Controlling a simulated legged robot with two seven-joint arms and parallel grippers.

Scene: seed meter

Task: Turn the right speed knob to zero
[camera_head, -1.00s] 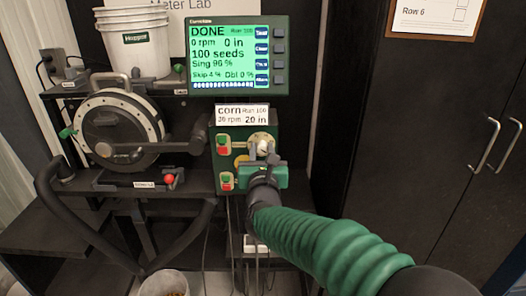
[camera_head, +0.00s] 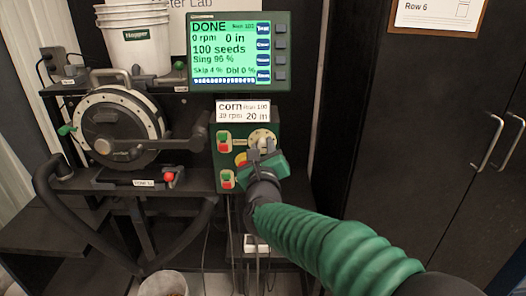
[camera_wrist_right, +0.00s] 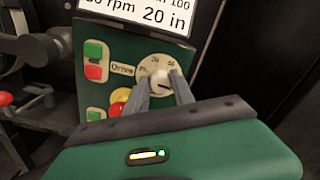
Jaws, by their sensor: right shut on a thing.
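The speed knob (camera_wrist_right: 161,78) is a pale knob on a round dial plate at the upper right of the green control box (camera_head: 229,177). It also shows in the head view (camera_head: 263,143), partly covered by my fingers. My right gripper (camera_head: 263,152) reaches up from the lower right and is shut on the knob; its two dark fingers sit on either side of it in the right wrist view (camera_wrist_right: 163,88). The gripper is tilted. The exact dial reading is not clear. My left gripper is not in view.
Green and red buttons (camera_wrist_right: 93,60) lie left of the dial, with red and yellow buttons below it. A screen (camera_head: 230,50) reading DONE and 0 rpm stands above. The seed meter disc (camera_head: 115,125) with its crank is at left. Dark cabinet doors (camera_head: 420,150) fill the right.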

